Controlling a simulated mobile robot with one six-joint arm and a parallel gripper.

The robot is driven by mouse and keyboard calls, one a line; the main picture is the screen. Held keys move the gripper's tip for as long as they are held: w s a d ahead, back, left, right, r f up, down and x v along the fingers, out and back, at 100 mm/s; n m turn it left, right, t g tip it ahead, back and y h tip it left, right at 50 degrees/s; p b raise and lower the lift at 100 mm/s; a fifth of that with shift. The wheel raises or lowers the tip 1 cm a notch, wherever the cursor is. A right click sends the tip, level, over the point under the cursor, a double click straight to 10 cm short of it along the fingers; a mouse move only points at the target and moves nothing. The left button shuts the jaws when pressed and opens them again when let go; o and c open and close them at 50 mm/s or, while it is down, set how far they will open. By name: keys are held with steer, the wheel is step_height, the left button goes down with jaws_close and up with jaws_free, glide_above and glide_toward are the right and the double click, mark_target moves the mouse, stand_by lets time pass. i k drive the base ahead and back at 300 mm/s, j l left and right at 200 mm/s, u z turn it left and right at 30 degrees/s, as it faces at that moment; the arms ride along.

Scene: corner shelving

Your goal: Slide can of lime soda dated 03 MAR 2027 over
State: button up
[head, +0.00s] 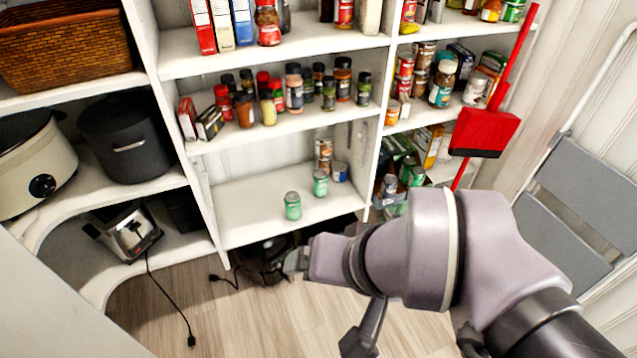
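Two green cans stand upright on the low middle shelf (250,202). The front green can (292,206) is near the shelf's front edge. The other green can (320,183) is farther back and to the right. No date is readable on either, so I cannot tell which is dated 03 MAR 2027. My gripper (297,262) appears at the left end of my arm, below and in front of the shelf, apart from both cans. It is small and mostly hidden by my wrist, so its opening cannot be made out.
A blue-and-white can (340,172) and stacked brown cans (323,155) stand behind the green cans. The shelf's left half is clear. Above is a shelf of spice jars (294,90). A dark object (262,262) lies on the floor below. A red dustpan (484,132) hangs right.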

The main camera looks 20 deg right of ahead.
mark_target(320, 177)
steer(key=i+z, duration=0.2)
steer(key=z, duration=0.25)
steer(key=i+j, duration=0.1)
steer(key=i, duration=0.4)
steer(key=i+j, duration=0.15)
steer(key=i, duration=0.35)
